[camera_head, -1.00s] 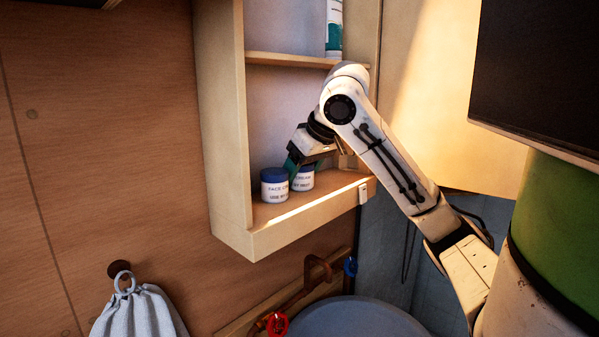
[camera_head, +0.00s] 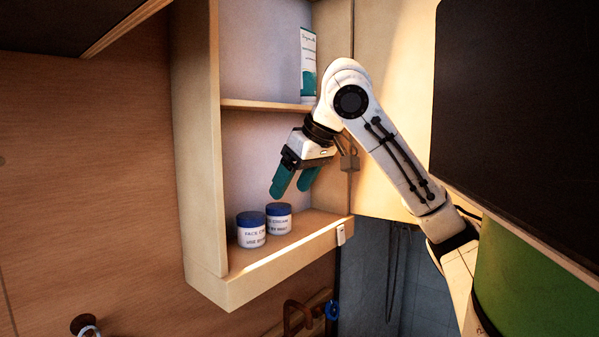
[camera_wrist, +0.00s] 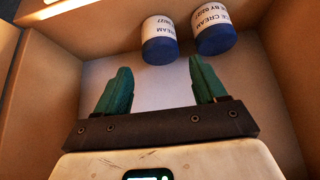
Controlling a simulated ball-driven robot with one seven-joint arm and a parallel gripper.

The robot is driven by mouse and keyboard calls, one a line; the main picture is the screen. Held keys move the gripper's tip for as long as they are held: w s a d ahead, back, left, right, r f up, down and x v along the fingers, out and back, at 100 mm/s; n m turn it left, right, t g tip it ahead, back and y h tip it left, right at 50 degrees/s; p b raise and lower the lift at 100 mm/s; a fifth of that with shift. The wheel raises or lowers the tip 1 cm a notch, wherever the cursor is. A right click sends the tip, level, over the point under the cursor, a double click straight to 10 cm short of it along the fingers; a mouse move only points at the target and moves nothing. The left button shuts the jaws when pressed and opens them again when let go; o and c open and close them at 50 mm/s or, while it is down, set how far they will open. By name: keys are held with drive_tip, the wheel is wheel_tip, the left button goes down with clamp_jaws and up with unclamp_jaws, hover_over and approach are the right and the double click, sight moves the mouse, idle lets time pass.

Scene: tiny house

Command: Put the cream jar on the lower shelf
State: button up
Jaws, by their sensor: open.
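Two white cream jars with blue lids stand upright on the lower shelf (camera_head: 290,252) of the wall cabinet. The front jar (camera_head: 251,230) is labelled as face cream, and the second jar (camera_head: 278,219) stands close behind it to the right. My gripper (camera_head: 292,187) is open and empty, its teal fingers above the jars and apart from them. In the wrist view, both jars (camera_wrist: 160,41) (camera_wrist: 213,30) lie beyond the open fingertips (camera_wrist: 160,66), with nothing between the fingers.
The cabinet's left side wall (camera_head: 198,140) is close to the jars. The lower shelf is bare to the right of them. A dark panel (camera_head: 515,110) is at the right.

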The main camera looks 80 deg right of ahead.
drive_tip(key=shift+v, duration=1.6)
